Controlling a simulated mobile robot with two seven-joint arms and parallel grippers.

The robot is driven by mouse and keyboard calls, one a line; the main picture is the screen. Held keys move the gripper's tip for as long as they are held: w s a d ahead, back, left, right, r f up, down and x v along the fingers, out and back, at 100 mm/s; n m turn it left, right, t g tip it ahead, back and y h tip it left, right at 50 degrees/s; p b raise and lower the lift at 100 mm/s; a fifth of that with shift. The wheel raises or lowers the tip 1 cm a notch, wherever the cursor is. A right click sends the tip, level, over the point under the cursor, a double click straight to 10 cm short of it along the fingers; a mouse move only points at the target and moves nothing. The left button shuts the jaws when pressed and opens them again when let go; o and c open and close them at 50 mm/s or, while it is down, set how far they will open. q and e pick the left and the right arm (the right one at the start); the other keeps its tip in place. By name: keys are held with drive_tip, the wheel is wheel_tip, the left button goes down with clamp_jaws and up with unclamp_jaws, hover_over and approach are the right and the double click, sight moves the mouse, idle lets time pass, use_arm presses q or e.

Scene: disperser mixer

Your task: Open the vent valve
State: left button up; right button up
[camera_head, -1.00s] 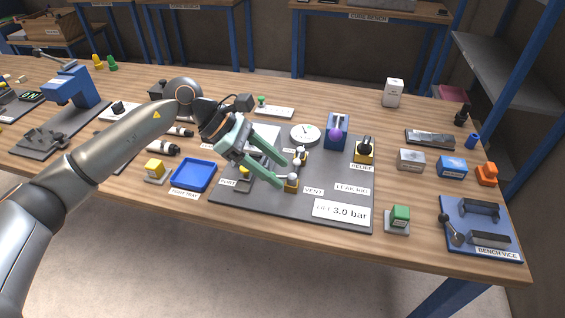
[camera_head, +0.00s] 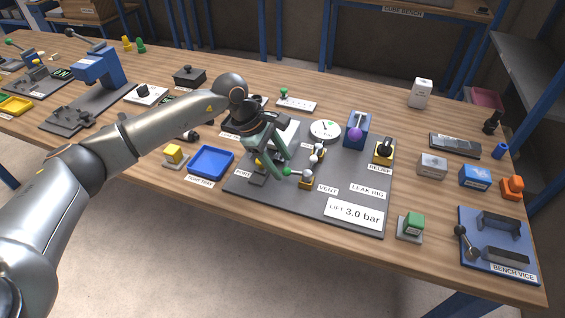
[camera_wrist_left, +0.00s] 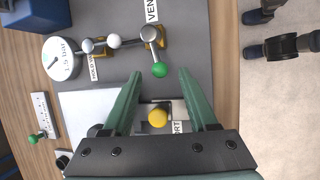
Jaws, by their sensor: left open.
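The vent valve (camera_head: 307,181) stands on the grey leak rig plate (camera_head: 345,160), beside the VENT label. It has a brass-coloured body and a lever ending in a green knob (camera_head: 287,171), which points left in the head view. In the left wrist view the valve (camera_wrist_left: 150,35) is at the top, its green knob (camera_wrist_left: 159,69) in line with the gap between the fingertips. My left gripper (camera_head: 284,164) is open and empty, its fingertips close to the knob. I cannot tell whether they touch it. My right gripper is not in view.
A round gauge (camera_head: 325,131) and another silver-lever valve (camera_head: 318,153) stand behind the vent valve. A yellow-knobbed port (camera_wrist_left: 158,117) sits below my left gripper. The relief valve (camera_head: 384,150), blue unit (camera_head: 357,130) and 3.0 bar display (camera_head: 354,213) are to the right.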

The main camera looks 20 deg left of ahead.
use_arm(q)
drive_tip(key=shift+x, duration=0.95)
clamp_jaws()
